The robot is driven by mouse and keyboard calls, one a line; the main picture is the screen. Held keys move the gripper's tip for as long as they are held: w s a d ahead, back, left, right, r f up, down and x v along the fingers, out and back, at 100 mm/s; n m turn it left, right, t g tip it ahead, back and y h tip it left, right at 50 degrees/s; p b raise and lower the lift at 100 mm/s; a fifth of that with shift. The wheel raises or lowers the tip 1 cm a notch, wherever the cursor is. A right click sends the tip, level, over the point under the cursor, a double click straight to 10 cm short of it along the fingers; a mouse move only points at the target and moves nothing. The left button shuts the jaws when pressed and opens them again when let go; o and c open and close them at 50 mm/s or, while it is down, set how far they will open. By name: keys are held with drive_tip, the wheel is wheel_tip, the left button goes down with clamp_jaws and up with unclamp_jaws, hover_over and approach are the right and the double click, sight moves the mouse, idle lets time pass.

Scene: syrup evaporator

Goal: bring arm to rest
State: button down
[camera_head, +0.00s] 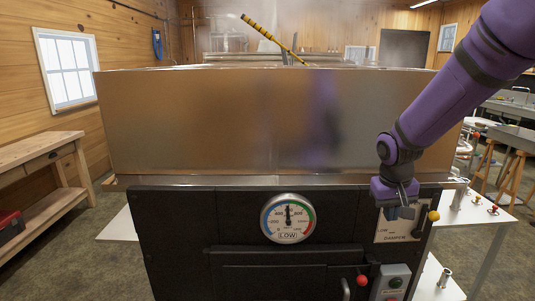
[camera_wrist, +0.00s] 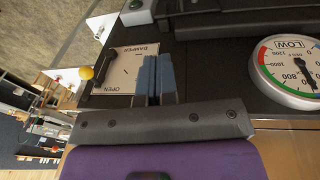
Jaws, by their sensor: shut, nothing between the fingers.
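My gripper (camera_head: 401,212) hangs at the right front of the evaporator, in front of the damper plate (camera_head: 385,228). Its fingers (camera_wrist: 156,75) are together and empty in the wrist view. The damper plate, marked OPEN and DAMPER, also shows in the wrist view (camera_wrist: 118,68), just left of the fingers. The yellow damper knob (camera_head: 433,216) is to the right of my gripper and apart from it; it also shows in the wrist view (camera_wrist: 86,72). My purple arm comes down from the upper right.
The evaporator's large metal pan (camera_head: 190,120) fills the middle, above a black front with a round gauge (camera_head: 288,218). A red knob (camera_head: 362,281) and a switch box (camera_head: 393,281) sit low at the right. A wooden bench (camera_head: 42,152) stands left, with open floor before it.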

drive_tip(key=s+r+t, duration=0.1)
drive_tip(key=s+r, duration=0.4)
drive_tip(key=s, duration=0.3)
drive_tip(key=s+r+t+y, duration=0.1)
drive_tip(key=s+r, duration=0.4)
drive_tip(key=s, duration=0.3)
drive_tip(key=s+r+t, duration=0.2)
drive_tip(key=s+r, duration=0.4)
drive_tip(key=s, duration=0.3)
drive_tip(key=shift+y, duration=0.3)
drive_tip(key=shift+r, duration=0.15)
